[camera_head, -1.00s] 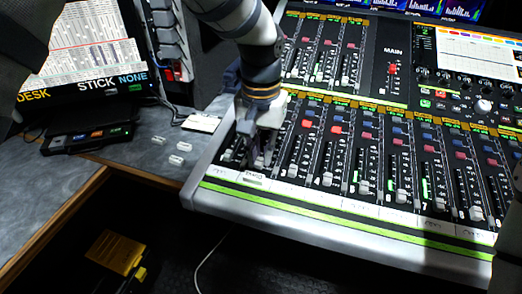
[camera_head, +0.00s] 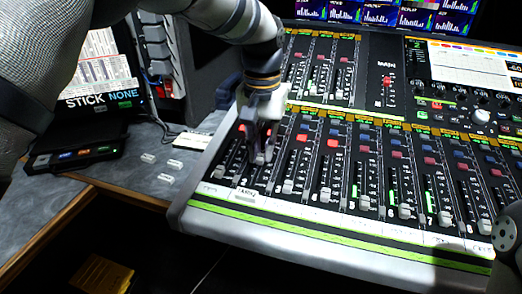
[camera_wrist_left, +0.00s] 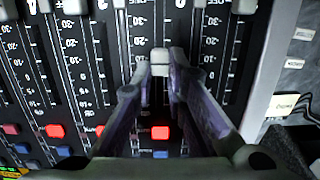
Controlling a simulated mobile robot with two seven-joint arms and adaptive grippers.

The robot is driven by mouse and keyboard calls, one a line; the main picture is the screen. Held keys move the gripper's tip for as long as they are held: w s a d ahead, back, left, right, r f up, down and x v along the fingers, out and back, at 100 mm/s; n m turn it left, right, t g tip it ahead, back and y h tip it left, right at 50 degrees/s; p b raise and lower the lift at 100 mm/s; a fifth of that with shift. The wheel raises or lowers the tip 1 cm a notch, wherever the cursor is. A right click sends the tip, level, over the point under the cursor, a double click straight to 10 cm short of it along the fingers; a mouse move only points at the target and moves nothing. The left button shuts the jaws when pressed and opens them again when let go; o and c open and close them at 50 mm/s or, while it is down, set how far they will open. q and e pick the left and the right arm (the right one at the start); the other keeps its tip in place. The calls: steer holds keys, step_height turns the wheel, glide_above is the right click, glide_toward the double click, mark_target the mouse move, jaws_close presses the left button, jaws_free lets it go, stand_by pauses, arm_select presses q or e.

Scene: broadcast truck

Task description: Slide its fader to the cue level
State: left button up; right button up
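The mixing desk (camera_head: 330,235) has a row of faders in dark slots with printed scales. My left gripper (camera_head: 262,158) points down at a channel near the desk's left end, above a white name strip (camera_head: 247,195). In the left wrist view, a light grey fader cap (camera_wrist_left: 160,57) sits between my two fingertips, which appear to close on its sides. The cap is well along its slot, away from the row of neighbouring caps (camera_wrist_left: 75,6). In the head view the gripper hides this cap.
Neighbouring faders (camera_head: 288,187) stand close to the right. Lit red buttons (camera_wrist_left: 160,132) lie farther along the slots. A side counter (camera_head: 140,185) at left carries small white labels (camera_head: 148,158) and a black box (camera_head: 72,152). Screens (camera_head: 395,15) stand behind the desk.

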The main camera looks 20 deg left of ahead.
mark_target(262, 153)
arm_select(q)
steer(key=shift+o, duration=0.8)
step_height(262, 153, up, 12)
